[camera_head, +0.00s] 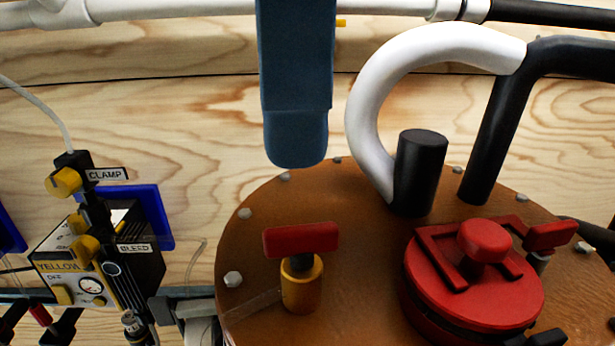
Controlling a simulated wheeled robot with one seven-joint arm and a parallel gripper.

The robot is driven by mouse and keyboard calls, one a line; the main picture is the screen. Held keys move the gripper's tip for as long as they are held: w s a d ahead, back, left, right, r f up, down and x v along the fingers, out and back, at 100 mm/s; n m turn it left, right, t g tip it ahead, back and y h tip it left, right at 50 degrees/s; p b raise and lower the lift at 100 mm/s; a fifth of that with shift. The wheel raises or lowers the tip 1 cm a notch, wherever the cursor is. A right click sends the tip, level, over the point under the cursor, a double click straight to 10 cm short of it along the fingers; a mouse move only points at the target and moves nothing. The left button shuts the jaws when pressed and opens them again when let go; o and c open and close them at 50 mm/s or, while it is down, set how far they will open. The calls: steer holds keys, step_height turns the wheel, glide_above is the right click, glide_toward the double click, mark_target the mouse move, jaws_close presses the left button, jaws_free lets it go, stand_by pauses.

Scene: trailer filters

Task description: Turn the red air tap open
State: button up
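A tap with a red bar handle (300,240) stands on the brown round lid. Its handle lies roughly level across the picture on top of an upright brass body (301,285). A second red handle (551,235) on a pale metal stem sits at the lid's right; I cannot tell from the picture which one is the air tap. No gripper fingers can be made out, and nothing touches either handle. A blue piece with a rounded lower end (296,90) comes down from the top edge, above the brass tap; I cannot tell what it is.
The brown lid (255,255) carries bolts, a red round cap with a knob (484,241) and a black stub (420,165). A curved white pipe (372,90) and a black pipe (492,125) rise behind. Plywood forms the back.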

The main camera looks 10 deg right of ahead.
mark_target(298, 228)
steer(key=shift+w+f, duration=0.1)
steer(key=shift+f, duration=0.15)
steer(key=shift+d+f, duration=0.1)
steer(key=shift+f, duration=0.3)
step_height(298, 228, down, 6)
steer(key=shift+f+p, duration=0.25)
steer(key=shift+p, duration=0.55)
steer(key=shift+c, duration=0.3)
jaws_close()
